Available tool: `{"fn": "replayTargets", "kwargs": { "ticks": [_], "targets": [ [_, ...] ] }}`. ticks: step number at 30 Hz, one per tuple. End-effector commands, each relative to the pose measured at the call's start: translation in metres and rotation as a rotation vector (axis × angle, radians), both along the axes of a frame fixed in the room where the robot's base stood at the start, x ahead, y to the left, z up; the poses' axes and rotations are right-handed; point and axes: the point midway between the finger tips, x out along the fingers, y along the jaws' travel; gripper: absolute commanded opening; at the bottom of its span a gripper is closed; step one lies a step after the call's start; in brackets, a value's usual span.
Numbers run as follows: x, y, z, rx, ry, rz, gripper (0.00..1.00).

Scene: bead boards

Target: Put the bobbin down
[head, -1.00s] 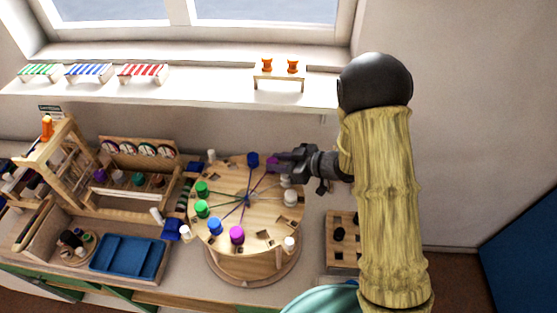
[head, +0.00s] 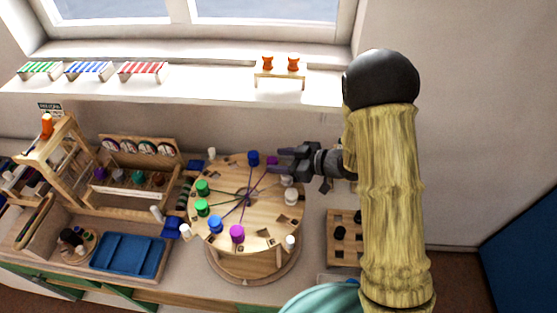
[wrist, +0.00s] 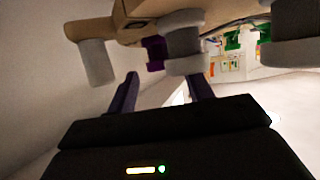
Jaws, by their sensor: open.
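The purple bobbin (head: 271,160) stands at the back right edge of the round wooden board (head: 262,215), just left of my fingertips in the head view. My gripper (head: 284,160) is open, with nothing seen between its fingers. In the wrist view my gripper (wrist: 163,88) has its two dark fingers apart. There a purple bobbin (wrist: 154,53) shows beyond the fingertips, partly hidden by a grey-white bobbin (wrist: 185,45). Whether a finger touches either bobbin I cannot tell.
Other bobbins stand around the board: blue (head: 253,158), green (head: 202,188), another purple (head: 237,234) and white (head: 291,196). Dark threads cross its middle. A holed wooden block (head: 345,257) lies to the right, a blue tray (head: 128,256) to the left.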

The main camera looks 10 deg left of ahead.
Motion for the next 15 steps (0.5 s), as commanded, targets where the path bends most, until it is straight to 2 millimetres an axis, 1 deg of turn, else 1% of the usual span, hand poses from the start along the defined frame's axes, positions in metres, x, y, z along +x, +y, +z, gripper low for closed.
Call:
{"fn": "replayTargets", "kwargs": {
  "ticks": [4, 12, 15],
  "targets": [
    [-0.006, -0.024, 0.007, 0.001, -0.002, -0.006, 0.51],
    [-0.019, -0.072, 0.028, 0.001, -0.002, -0.007, 0.51],
    [-0.023, -0.086, 0.035, -0.001, -0.003, -0.004, 0.51]
  ]
}}
